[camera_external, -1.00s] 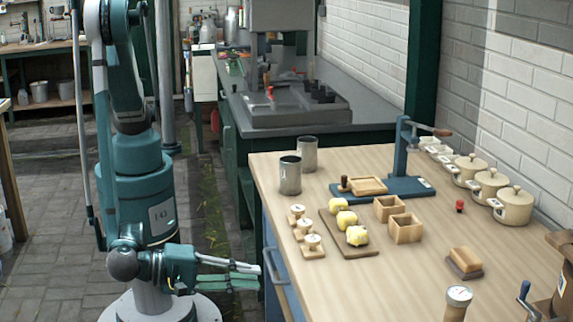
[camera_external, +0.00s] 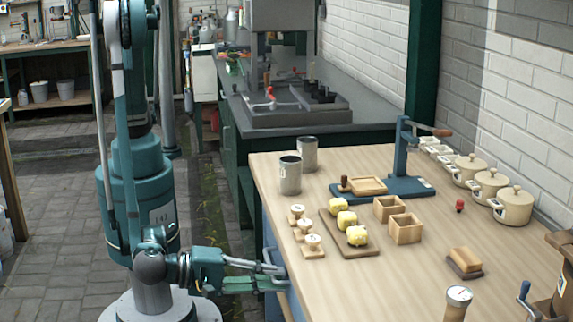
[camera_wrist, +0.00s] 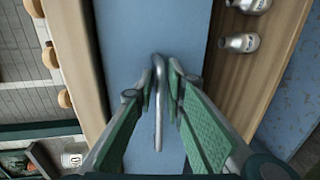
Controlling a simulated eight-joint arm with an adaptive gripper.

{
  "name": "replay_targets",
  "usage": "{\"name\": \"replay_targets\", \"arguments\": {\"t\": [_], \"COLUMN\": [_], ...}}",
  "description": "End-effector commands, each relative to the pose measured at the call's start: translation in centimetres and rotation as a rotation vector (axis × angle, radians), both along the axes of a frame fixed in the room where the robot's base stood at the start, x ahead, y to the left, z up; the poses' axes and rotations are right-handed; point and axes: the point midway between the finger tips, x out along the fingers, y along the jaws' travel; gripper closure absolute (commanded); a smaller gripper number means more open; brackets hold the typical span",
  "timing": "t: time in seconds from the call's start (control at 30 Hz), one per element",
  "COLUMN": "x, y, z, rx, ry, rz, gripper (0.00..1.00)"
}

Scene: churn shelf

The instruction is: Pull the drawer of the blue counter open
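The blue counter (camera_external: 268,238) stands under a pale wooden top, with its front toward my arm. Its blue drawer front (camera_wrist: 150,22) fills the middle of the wrist view and looks shut. A grey bar handle (camera_wrist: 158,115) stands out from that front. My gripper (camera_external: 277,275) is at the handle, level with the counter front. In the wrist view my gripper (camera_wrist: 154,88) has its green fingers apart, one on each side of the handle. A gap shows on the left; the right finger is close to the bar, and contact is unclear.
The wooden top (camera_external: 350,285) carries two metal cups, yellow pieces on a board (camera_external: 355,252), small wooden boxes, lidded pots and a blue lever press (camera_external: 403,165). Silvery bottles (camera_wrist: 240,42) lie right of the drawer in the wrist view. Paved floor (camera_external: 55,200) is clear left of my arm.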

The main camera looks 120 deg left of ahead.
Motion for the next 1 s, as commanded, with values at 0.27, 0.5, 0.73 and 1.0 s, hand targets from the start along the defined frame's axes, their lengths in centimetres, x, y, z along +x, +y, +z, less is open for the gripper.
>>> {"name": "replay_targets", "arguments": {"t": [0.27, 0.5, 0.73, 1.0], "x": [0.0, -0.4, -2.0, -5.9], "y": [0.0, -0.4, -2.1, -6.1], "z": [0.0, 0.0, 0.0, 0.0], "rx": [0.000, 0.000, 0.000, 0.000], "ry": [0.000, 0.000, 0.000, 0.000], "rz": [0.000, 0.000, -0.002, -0.004], "gripper": [1.00, 1.00, 1.00, 1.00]}}
